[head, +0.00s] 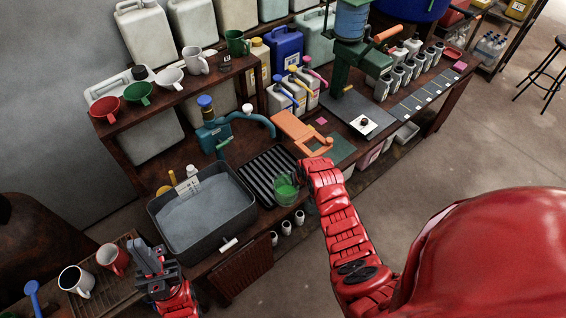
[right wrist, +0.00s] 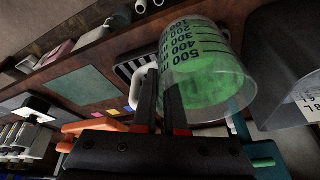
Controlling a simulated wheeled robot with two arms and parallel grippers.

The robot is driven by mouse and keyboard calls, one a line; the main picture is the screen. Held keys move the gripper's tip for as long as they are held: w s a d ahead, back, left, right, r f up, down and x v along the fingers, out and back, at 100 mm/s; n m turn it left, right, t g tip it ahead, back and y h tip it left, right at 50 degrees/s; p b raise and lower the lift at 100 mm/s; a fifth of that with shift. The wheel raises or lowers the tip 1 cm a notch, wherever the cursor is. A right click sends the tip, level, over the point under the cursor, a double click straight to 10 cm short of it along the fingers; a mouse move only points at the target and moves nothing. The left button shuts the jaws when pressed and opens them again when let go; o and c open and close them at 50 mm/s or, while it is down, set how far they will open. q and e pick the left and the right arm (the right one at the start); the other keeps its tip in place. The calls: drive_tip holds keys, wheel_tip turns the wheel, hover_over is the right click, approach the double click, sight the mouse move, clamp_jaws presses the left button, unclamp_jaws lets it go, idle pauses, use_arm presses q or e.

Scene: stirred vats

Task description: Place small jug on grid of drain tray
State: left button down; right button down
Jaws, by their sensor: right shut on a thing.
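The small jug (head: 286,190) is clear, with green liquid inside. In the right wrist view the jug (right wrist: 205,72) shows black measuring marks and lies tilted in the picture. My right gripper (head: 303,172) is shut on the jug's handle side; its fingers (right wrist: 160,100) show close up in the wrist view. The drain tray (head: 262,170) has a black ribbed grid on the bench, just left of and behind the jug. The gap between jug and grid cannot be told. My left gripper (head: 152,262) seems open and empty near the mugs at lower left.
A grey basin (head: 204,212) stands left of the drain tray, with a blue-green tap (head: 215,130) behind. An orange press-like tool (head: 296,130) lies behind right. A wooden rack (head: 108,285) holds mugs at lower left.

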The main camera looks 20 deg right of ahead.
drive_tip(key=w+f+b, duration=0.1)
drive_tip(key=w+b, duration=0.3)
drive_tip(key=b, duration=0.2)
drive_tip(key=w+f+b, duration=0.1)
drive_tip(key=w+b, duration=0.4)
drive_tip(key=b, duration=0.1)
drive_tip(key=w+f+b, duration=0.1)
drive_tip(key=w+b, duration=0.4)
drive_tip(key=b, duration=0.1)
drive_tip(key=shift+w+a+f, duration=0.1)
drive_tip(key=shift+w+f, duration=0.1)
drive_tip(key=shift+f, duration=0.3)
drive_tip(key=shift+r, duration=0.2)
drive_tip(key=shift+f, duration=0.15)
drive_tip(key=c, duration=1)
unclamp_jaws()
